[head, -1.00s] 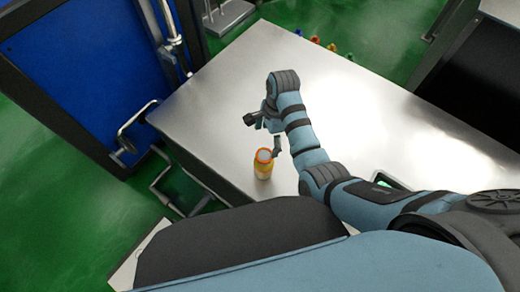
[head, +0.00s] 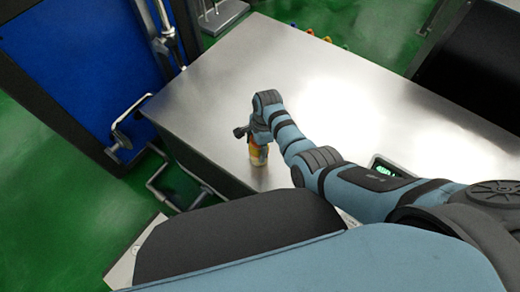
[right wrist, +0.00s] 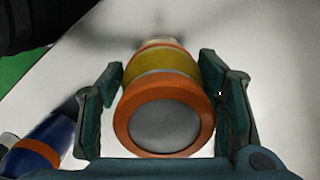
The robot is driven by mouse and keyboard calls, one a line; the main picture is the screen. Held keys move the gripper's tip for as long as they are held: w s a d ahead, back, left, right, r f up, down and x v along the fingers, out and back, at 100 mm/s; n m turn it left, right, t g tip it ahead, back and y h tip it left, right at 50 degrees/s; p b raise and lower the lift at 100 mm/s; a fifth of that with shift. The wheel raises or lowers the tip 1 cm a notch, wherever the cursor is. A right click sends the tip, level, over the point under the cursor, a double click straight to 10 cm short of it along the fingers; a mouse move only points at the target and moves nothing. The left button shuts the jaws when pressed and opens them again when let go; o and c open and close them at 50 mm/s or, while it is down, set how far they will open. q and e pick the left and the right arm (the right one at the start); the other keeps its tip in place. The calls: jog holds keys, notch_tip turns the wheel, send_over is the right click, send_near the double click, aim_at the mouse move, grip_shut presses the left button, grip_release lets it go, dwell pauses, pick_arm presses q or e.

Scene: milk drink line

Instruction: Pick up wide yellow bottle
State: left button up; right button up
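The wide yellow bottle (head: 258,156) stands upright on the metal table (head: 205,110), close to its front edge. In the right wrist view the bottle (right wrist: 165,95) is seen from above, with an orange rim around a grey top and a yellow body. My right gripper (head: 258,135) is down over the bottle. In the right wrist view the right gripper's fingers (right wrist: 168,90) are on both sides of the bottle, apart, with narrow gaps showing. In the head view the arm hides part of the bottle. My left gripper is not in view.
A blue object with an orange band (right wrist: 45,145) lies at the lower left of the right wrist view. A device with a green-lit screen (head: 385,166) sits beside my right arm. A blue panel with a dark frame (head: 75,70) stands left of the table. The table's far left is clear.

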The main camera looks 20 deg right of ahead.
jog(key=c, duration=0.9)
